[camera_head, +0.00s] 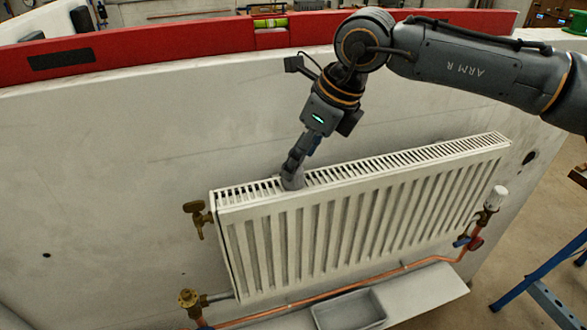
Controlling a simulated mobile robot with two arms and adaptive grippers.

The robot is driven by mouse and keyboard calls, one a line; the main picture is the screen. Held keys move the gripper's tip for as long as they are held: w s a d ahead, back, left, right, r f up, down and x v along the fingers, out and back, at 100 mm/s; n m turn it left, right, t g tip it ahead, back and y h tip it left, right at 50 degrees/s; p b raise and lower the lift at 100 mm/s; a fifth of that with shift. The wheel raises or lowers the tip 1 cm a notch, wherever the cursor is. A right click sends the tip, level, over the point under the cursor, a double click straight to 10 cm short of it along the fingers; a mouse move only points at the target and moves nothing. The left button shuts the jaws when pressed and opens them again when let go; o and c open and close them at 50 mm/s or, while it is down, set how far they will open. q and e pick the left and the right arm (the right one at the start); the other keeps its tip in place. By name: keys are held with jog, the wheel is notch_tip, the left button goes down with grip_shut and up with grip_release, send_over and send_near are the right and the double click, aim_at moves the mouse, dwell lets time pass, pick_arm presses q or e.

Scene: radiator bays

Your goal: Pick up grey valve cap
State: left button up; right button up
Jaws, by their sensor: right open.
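A small grey rounded piece (292,183), which looks like the grey valve cap, sits at the top grille of the white radiator (330,235), left of its middle. My right gripper (293,172) reaches down to it from above, with its fingers at or around the piece. The gripper is open; the fingers are small and dark, so I cannot tell whether they touch the cap. A brass valve (189,299) without a cap stands at the radiator's lower left. My left gripper is not in view.
A grey tray (350,310) lies on a pale board below the radiator, by a copper pipe (350,277). A brass fitting (197,215) sticks out at upper left, a white valve head (496,197) at right. A red level (130,50) lies along the wall top.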

jog(key=p+x, duration=0.1)
jog(key=x, duration=0.2)
jog(key=shift+w+a+f, duration=0.15)
jog(key=shift+f, duration=0.05)
jog(key=shift+w+f, duration=0.1)
jog(key=shift+f, duration=0.15)
jog(key=c, duration=0.8)
jog(key=shift+c, duration=0.2)
jog(key=shift+r, duration=0.2)
